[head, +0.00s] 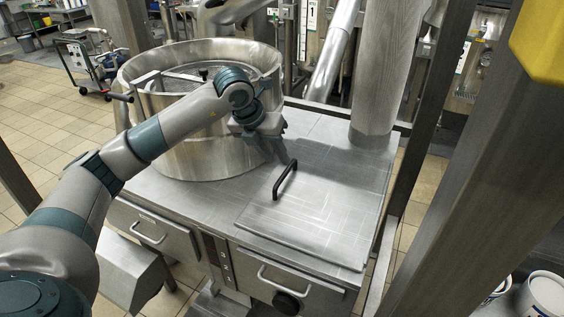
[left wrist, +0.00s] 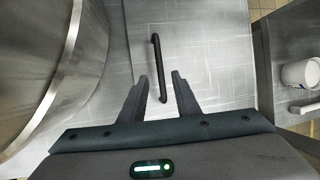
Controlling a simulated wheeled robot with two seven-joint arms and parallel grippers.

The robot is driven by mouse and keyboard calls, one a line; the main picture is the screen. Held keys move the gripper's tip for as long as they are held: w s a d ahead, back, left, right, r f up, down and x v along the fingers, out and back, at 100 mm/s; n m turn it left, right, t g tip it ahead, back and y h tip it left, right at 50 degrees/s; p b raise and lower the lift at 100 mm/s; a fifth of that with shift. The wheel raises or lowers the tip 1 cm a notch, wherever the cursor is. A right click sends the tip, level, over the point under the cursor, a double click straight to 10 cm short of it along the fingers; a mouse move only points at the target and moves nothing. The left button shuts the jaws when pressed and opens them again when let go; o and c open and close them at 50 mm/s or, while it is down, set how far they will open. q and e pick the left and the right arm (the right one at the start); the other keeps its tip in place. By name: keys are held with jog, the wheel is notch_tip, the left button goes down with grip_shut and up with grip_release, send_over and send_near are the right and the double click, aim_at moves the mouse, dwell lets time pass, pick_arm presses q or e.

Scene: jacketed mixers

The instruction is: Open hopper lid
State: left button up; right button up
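The hopper lid (head: 325,215) is a flat square steel panel lying closed on the steel machine top. A black bar handle (head: 285,180) stands on it near its left edge. My left gripper (head: 281,126) is above the machine top, behind the handle and beside the round drum. In the left wrist view the two fingers of my left gripper (left wrist: 160,76) are spread apart with nothing held. There the black handle (left wrist: 156,58) lies ahead, its near end showing between the fingers; they do not appear to touch it. My right gripper is not in view.
A large round steel drum (head: 205,150) stands left of the lid, under my left forearm. A thick steel column (head: 382,75) rises behind the lid. A steel post (head: 470,200) stands at the right. Drawers with handles (head: 155,232) face the front.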

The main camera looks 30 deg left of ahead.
pick_arm(q)
jog(key=p+x, duration=0.1)
jog(key=x, duration=0.4)
jog(key=shift+w+f, duration=0.15)
jog(key=shift+f, duration=0.15)
grip_shut()
